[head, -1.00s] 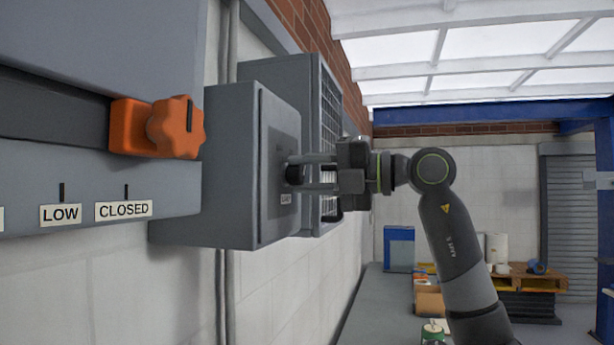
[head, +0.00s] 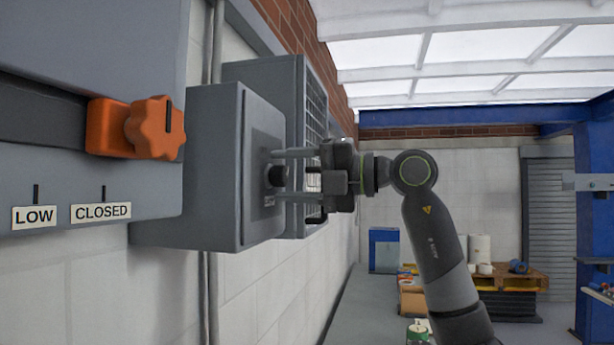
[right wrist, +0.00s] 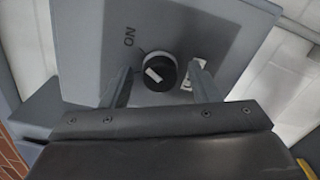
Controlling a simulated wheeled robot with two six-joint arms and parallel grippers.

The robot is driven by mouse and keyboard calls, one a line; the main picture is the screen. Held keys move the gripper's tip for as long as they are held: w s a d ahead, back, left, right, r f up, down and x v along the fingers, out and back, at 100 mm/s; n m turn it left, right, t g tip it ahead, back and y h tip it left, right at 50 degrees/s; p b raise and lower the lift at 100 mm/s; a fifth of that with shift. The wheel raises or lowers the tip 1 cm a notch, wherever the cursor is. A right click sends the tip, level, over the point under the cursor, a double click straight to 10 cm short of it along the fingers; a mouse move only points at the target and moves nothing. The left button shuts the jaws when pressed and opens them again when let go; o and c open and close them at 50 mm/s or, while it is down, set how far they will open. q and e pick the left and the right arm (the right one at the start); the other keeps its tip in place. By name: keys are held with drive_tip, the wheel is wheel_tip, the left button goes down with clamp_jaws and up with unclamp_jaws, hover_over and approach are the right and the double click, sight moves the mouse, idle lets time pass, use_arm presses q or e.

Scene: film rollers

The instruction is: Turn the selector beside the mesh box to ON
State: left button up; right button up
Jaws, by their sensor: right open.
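The selector is a round black knob (head: 277,175) on the front of a grey box (head: 205,160) fixed to the wall. The mesh box (head: 290,75) with its grille stands just beyond it. In the right wrist view the knob (right wrist: 160,72) has a white pointer bar on its left side. An ON label (right wrist: 129,37) is up and left of the knob. A second white label (right wrist: 195,76) is partly hidden by a finger. My right gripper (head: 279,176) is open, its fingers on either side of the knob, with gaps visible. My left gripper is not in view.
An orange lobed knob (head: 153,128) projects from a grey panel with LOW (head: 34,216) and CLOSED (head: 101,212) labels at the left. A pallet with rolls (head: 500,275) and a blue bin (head: 384,250) stand far back.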

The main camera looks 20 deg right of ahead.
drive_tip(key=shift+s+d, duration=0.1)
drive_tip(key=shift+d, duration=0.1)
drive_tip(key=b+v, duration=0.7)
drive_tip(key=v, duration=1)
